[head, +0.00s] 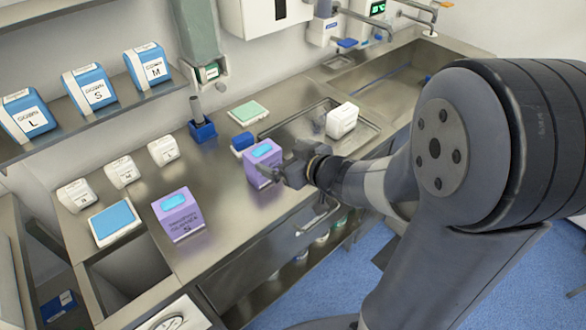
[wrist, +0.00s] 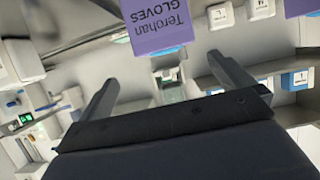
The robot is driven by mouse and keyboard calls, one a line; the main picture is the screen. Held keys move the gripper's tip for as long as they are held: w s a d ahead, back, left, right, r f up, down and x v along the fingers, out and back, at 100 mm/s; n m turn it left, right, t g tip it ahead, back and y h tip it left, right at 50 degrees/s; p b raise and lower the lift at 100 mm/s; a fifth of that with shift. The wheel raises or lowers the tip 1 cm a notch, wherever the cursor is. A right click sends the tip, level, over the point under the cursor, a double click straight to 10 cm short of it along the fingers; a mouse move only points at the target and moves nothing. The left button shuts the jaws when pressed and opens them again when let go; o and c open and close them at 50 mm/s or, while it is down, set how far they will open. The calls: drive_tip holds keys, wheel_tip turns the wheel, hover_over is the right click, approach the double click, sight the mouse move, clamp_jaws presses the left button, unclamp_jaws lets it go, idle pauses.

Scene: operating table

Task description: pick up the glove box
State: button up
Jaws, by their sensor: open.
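Two purple glove boxes with blue tissue-like openings on top stand on the steel counter in the head view. One glove box (head: 261,172) stands near the middle, and the other glove box (head: 180,222) stands further left and nearer the front edge. My gripper (head: 274,175) is beside the middle box, partly in front of its lower right side. In the upside-down wrist view, a box lettered "Terohan GLOVES" (wrist: 155,22) shows beyond the fingers of my open, empty gripper (wrist: 162,74). Contact is not clear. Part of a second purple box (wrist: 302,7) shows at the top right.
White boxes (head: 122,172) line the back left of the counter (head: 225,210). A blue cup (head: 202,130) and a blue item (head: 242,141) stand behind the middle box. A tray holding a white box (head: 342,120) lies to the right. Gown boxes (head: 91,87) sit on a shelf.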

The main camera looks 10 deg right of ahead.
sight(263, 152)
drive_tip(key=x, duration=0.5)
drive_tip(key=shift+a+f+b, duration=0.2)
drive_tip(key=shift+f+b, duration=0.1)
drive_tip(key=shift+b, duration=0.05)
drive_tip(key=shift+a+x, duration=0.25)
drive_tip(key=shift+x, duration=2.4)
drive_tip(key=shift+s, duration=0.15)
drive_tip(key=shift+r, duration=0.1)
drive_tip(key=c, duration=1.1)
